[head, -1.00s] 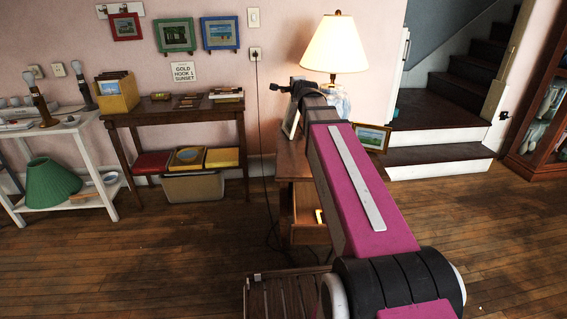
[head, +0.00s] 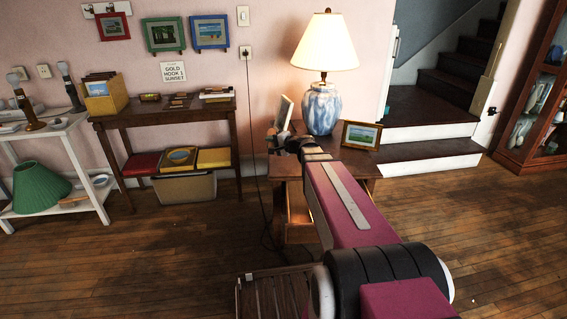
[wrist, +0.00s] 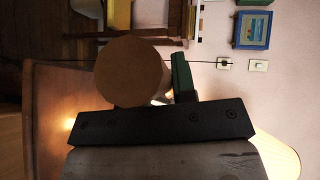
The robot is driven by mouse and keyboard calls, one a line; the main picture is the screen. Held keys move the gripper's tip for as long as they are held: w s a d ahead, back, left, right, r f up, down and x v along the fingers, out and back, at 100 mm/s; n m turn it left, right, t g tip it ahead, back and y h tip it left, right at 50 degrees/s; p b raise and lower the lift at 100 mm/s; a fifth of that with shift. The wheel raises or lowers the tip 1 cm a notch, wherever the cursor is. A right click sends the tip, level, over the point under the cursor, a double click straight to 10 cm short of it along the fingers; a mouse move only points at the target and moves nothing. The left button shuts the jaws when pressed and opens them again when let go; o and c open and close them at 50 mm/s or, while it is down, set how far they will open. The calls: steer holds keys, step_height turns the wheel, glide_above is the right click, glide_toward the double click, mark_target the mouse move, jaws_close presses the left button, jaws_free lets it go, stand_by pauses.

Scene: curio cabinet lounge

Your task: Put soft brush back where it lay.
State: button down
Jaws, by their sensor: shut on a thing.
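In the wrist view my gripper (wrist: 155,82) shows as a dark bar with a green finger beside a round tan piece. It is shut on this piece, which I take to be the soft brush (wrist: 130,72), seen end-on. The brush's bristles are not visible. The open drawer (head: 299,232) under the table is partly hidden by my arm.
A slatted wooden piece (head: 270,292) stands in front. A console table (head: 160,114) is at left. Open floor lies to the right.

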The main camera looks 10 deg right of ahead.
steer(key=shift+n+g+y, duration=0.8)
steer(key=shift+n+g, duration=0.1)
steer(key=w+d+f, duration=0.1)
steer(key=d+f, duration=0.1)
steer(key=f, duration=0.1)
steer(key=w+d+f, duration=0.2)
steer(key=d+f, duration=0.1)
steer(key=w+d+f, duration=0.2)
steer(key=f, duration=0.2)
steer(key=shift+w+d, duration=0.25)
steer(key=shift+d, duration=0.05)
steer(key=shift+f, duration=2)
steer(key=shift+f, duration=0.1)
steer(key=c, duration=0.9)
jaws_free()
